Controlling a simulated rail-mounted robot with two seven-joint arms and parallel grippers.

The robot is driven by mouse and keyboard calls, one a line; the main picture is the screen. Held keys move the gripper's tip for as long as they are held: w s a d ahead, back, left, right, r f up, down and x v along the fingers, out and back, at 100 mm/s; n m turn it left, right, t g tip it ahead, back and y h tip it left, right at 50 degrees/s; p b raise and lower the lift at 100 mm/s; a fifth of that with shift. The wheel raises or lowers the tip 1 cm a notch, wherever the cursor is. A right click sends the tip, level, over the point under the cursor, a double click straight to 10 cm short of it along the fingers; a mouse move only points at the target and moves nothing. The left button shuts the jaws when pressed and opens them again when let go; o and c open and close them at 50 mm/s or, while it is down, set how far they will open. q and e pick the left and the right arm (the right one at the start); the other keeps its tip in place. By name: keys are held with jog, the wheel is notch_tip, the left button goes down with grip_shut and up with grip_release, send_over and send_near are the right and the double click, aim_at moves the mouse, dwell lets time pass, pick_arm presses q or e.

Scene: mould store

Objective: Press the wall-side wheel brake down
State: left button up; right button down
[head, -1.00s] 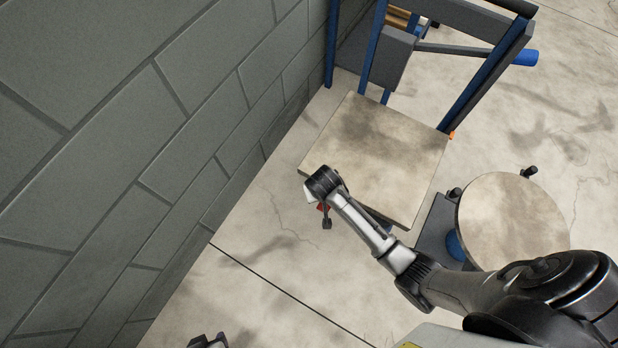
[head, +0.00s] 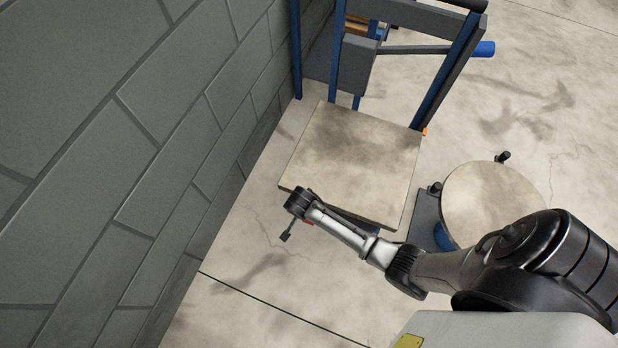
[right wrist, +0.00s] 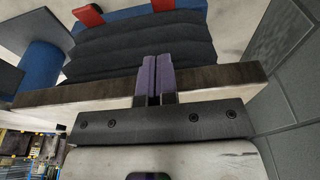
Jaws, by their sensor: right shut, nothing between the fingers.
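The lift table (head: 350,165) has a square worn top and stands close to the wall. Two red brake pedals show under it in the right wrist view; the wall-side brake (right wrist: 163,4), nearer the wall, is cut off by the top edge, and the other red pedal (right wrist: 88,14) is to its left. In the head view a small piece of red (head: 308,222) shows below the table's front edge, beside my right arm. My right gripper (head: 285,237) is between that edge and the wall, fingers together and empty (right wrist: 154,78), apart from the pedals. My left gripper is out of view.
The grey block wall (head: 130,180) runs along the left. A blue and grey frame (head: 400,50) stands behind the table. A round-topped stand (head: 490,200) is at the right. Black bellows (right wrist: 140,45) hang under the table. Floor before the table is clear.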

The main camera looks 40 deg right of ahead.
jog(key=d+f+b, duration=0.1)
jog(key=f+b, duration=0.3)
jog(key=f, duration=0.2)
jog(key=d+f+b, duration=0.1)
jog(key=f+b, duration=0.3)
jog(key=f, duration=0.2)
jog(key=w+f+b, duration=0.1)
jog(key=f+b, duration=0.3)
jog(key=f, duration=0.2)
jog(key=shift+d, duration=0.4)
jog(key=shift+w+d+f+b, duration=0.1)
jog(key=shift+d+f+b, duration=0.05)
jog(key=shift+f+b, duration=0.7)
